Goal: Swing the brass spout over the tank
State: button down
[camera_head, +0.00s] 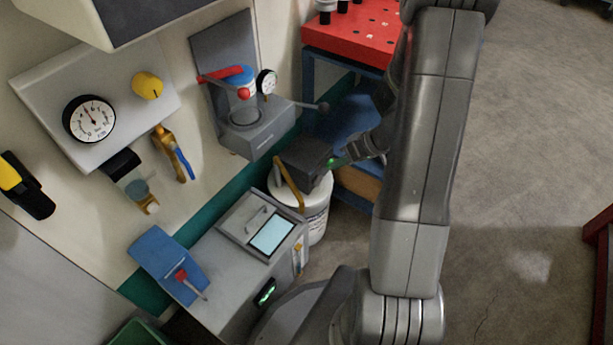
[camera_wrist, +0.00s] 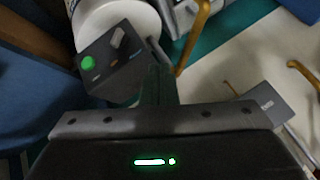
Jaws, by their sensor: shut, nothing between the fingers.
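The brass spout (camera_head: 290,186) is a bent, thin pipe. In the head view it crosses in front of the left part of a white round tub (camera_head: 317,216). In the wrist view the spout (camera_wrist: 196,34) stands just right of my fingers, with a visible gap. My gripper (camera_wrist: 154,82) is shut and empty; in the head view its dark body hides its fingertips and part of the tub. The tub also shows in the wrist view (camera_wrist: 118,20). I cannot tell whether the tub or the grey unit (camera_head: 222,262) is the tank.
A dark box with a green button (camera_wrist: 108,66) lies close to my fingers. The grey unit has a pale screen (camera_head: 271,235). A grey machine with a red lever (camera_head: 226,74) stands behind. A blue cart with a red top (camera_head: 345,38) is close to my arm.

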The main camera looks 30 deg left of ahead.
aim_at(288, 182)
jog(key=s+a+f+b, duration=0.2)
jog(key=s+a+f, duration=0.3)
jog(key=a, duration=0.3)
jog(key=shift+s+f+b, duration=0.3)
jog(key=shift+f+b, duration=0.05)
jog(key=shift+f, duration=0.55)
jog(key=shift+f, duration=0.1)
